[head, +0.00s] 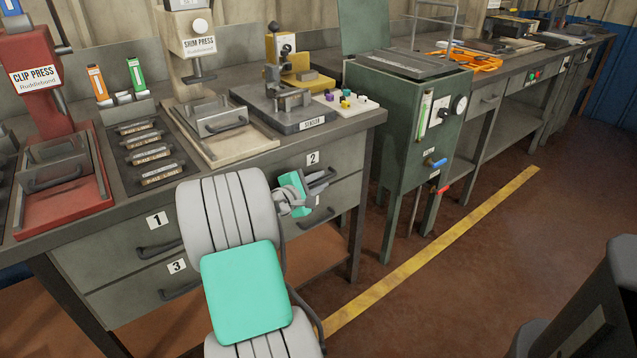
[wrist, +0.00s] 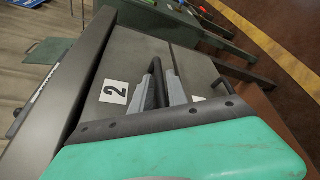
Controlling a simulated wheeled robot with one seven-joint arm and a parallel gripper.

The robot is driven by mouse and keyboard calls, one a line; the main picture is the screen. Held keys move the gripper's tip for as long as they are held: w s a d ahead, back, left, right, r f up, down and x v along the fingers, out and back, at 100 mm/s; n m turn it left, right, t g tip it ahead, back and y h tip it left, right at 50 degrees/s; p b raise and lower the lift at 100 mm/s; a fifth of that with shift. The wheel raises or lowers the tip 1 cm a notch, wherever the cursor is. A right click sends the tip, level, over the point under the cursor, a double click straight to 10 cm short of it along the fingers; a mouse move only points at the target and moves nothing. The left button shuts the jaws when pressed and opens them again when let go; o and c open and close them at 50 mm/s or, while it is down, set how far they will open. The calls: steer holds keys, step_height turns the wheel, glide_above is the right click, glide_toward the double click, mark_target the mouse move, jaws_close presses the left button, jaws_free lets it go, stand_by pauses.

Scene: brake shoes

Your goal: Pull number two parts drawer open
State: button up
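The number two drawer (head: 338,194) is the upper right drawer of the grey bench, marked by a white "2" label (head: 313,158). Its front looks flush with the bench. Its dark bar handle (head: 322,178) is partly hidden behind my gripper (head: 306,190). In the wrist view the "2" label (wrist: 114,92) and the handle (wrist: 157,84) show close up. My gripper's two light grey fingers (wrist: 160,90) stand either side of the handle, with a small gap visible; firm contact is not visible. My gripper's turquoise housing covers the lower part of that view.
Drawers one (head: 130,238) and three (head: 165,279) are to the left, both with bar handles. A green cabinet (head: 400,150) with a gauge stands to the right of the bench.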

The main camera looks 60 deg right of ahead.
jaws_close()
stand_by(1.3)
